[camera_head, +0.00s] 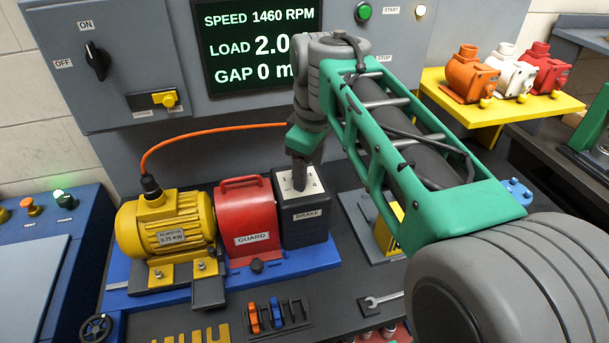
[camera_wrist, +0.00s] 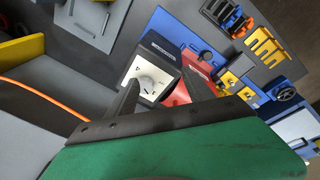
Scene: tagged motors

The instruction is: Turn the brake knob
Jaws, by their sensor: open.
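The brake unit (camera_head: 305,228) is a dark box labelled BRAKE with a white numbered plate on top. It stands at the right end of the blue base. My gripper (camera_head: 299,184) reaches down over this plate and hides most of the knob in the head view. In the wrist view, the white dial plate (camera_wrist: 135,68) and the pale round brake knob (camera_wrist: 147,83) show beyond my gripper (camera_wrist: 160,86). Its two dark fingers are spread apart, with nothing visibly gripped. I cannot tell whether the fingertips touch the knob or plate.
The red guard (camera_head: 246,222) stands close left of the brake, with the yellow motor (camera_head: 165,228) beyond it. An orange cable (camera_head: 205,130) arches behind them. The display (camera_head: 258,45) reads 1460 RPM.

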